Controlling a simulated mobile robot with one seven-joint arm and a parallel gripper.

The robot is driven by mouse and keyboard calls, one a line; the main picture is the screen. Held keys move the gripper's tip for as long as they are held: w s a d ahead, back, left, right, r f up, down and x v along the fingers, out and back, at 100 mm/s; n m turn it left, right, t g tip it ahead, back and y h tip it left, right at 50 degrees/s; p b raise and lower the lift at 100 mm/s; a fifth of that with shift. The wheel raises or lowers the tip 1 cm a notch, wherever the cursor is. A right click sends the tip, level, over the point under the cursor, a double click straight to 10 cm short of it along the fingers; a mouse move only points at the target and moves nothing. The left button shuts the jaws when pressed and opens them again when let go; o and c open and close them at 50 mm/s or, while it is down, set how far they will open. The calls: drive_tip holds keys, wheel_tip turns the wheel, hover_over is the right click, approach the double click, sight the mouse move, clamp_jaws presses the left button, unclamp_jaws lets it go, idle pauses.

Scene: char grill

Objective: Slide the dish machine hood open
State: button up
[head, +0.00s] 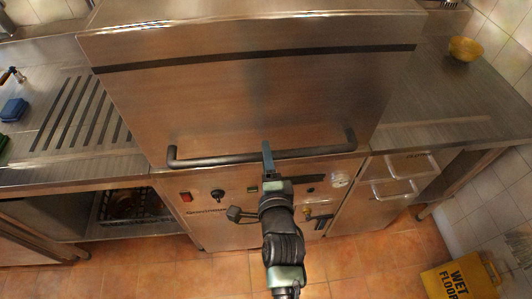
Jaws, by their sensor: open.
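The dish machine hood (235,95) is a large steel box in the middle of the head view, with its lower edge down near the counter level. A dark horizontal bar handle (215,161) runs across its lower front. My gripper (268,150) is at the handle, right of its middle, with a finger overlapping the bar in the picture. The jaws are open. Whether the bar lies between the fingers or touches them cannot be told, as my wrist hides part of this spot.
A steel counter with slots (80,115) is on the left, above a shelf with a dark rack (130,205). The right counter (440,95) holds a yellow bowl (465,48). Drawers (395,190) stand at right. A yellow wet floor sign (460,277) is on the tiled floor at lower right.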

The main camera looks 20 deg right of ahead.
drive_tip(key=shift+w+d+f, duration=0.1)
drive_tip(key=shift+w+d, duration=0.1)
drive_tip(key=shift+w, duration=0.45)
clamp_jaws()
idle(1.0)
